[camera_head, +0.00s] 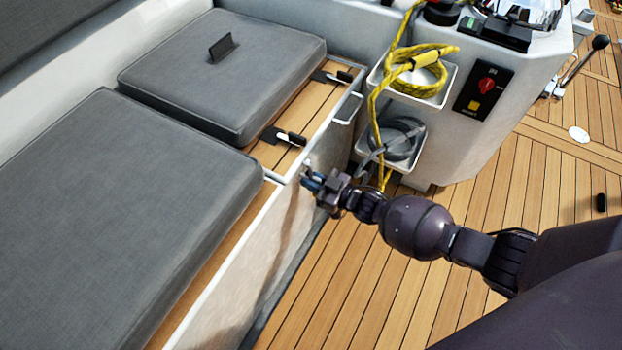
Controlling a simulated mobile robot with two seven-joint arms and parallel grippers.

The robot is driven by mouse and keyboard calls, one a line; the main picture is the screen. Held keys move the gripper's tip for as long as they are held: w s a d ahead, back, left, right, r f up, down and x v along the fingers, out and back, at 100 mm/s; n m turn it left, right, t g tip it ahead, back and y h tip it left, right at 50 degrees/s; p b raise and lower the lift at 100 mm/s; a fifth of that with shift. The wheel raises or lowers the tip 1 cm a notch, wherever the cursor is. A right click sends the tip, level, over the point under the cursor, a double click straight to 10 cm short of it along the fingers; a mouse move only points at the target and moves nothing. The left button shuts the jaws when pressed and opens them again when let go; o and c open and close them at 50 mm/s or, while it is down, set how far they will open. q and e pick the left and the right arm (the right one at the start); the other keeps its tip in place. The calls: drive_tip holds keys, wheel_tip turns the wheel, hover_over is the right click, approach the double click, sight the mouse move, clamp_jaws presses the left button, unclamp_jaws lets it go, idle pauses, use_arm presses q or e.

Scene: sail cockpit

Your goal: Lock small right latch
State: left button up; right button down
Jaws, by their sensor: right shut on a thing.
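My right gripper (312,182) reaches in from the right, with its fingertips against the upper part of the white bench side (262,246). It is shut on a small part there, at the place of the small right latch. The fingers hide most of this part, so I cannot tell how the latch is set. A hatch edge on the bench top above carries two black-and-white fittings, a near one (284,136) and a far one (333,76). My left gripper is out of view.
Grey cushions (232,66) lie on the bench. A yellow rope (418,74) hangs from a white pocket and trails down close behind my right gripper. A console with a black switch panel (483,88) stands beyond. The teak floor (345,285) below is clear.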

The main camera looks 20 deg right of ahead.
drive_tip(key=shift+m, duration=0.5)
drive_tip(key=c, duration=1.2)
unclamp_jaws()
drive_tip(key=shift+o, duration=0.2)
drive_tip(key=shift+s+d, duration=0.4)
use_arm(q)
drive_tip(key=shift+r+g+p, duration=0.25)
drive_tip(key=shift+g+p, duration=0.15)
drive_tip(key=shift+p, duration=0.6)
use_arm(e)
drive_tip(key=v, duration=0.9)
drive_tip(key=shift+s+d, duration=0.25)
drive_tip(key=shift+s, duration=0.1)
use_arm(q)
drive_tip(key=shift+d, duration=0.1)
